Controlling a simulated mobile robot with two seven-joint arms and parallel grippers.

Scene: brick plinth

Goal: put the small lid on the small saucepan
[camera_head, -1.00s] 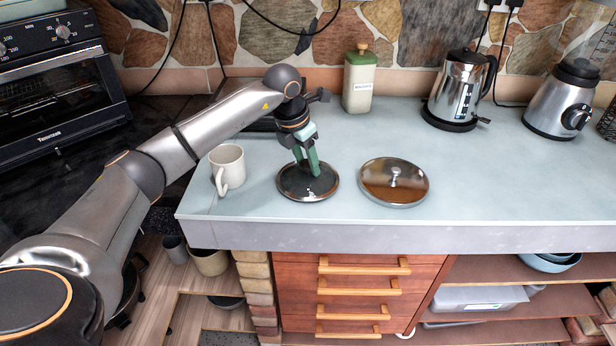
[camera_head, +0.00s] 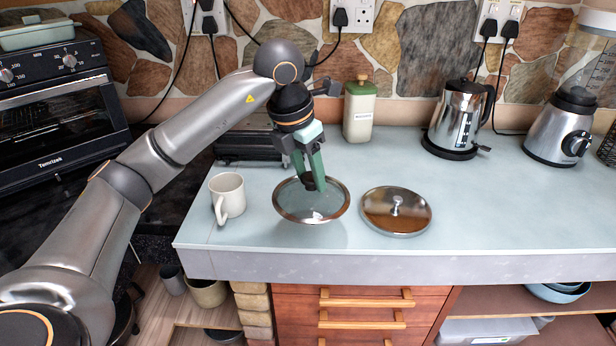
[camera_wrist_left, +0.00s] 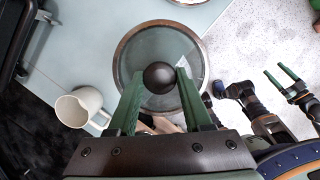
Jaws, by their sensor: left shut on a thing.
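The small lid (camera_head: 311,205), clear glass with a steel rim and a round dark knob (camera_wrist_left: 159,76), hangs a little above the counter. My left gripper (camera_head: 315,184) is shut on its knob. In the left wrist view the green fingers (camera_wrist_left: 158,84) stand on either side of the knob, with the glass beyond. A steel lid (camera_head: 396,212) with a metal knob lies on the counter just right of it. No saucepan can be made out clearly. My right gripper (camera_wrist_left: 284,77) shows in the left wrist view, fingers apart and empty, over the floor.
A white mug (camera_head: 228,195) stands close left of the held lid. The counter (camera_head: 500,215) is clear at the front right. A toaster oven (camera_head: 60,110) is at left.

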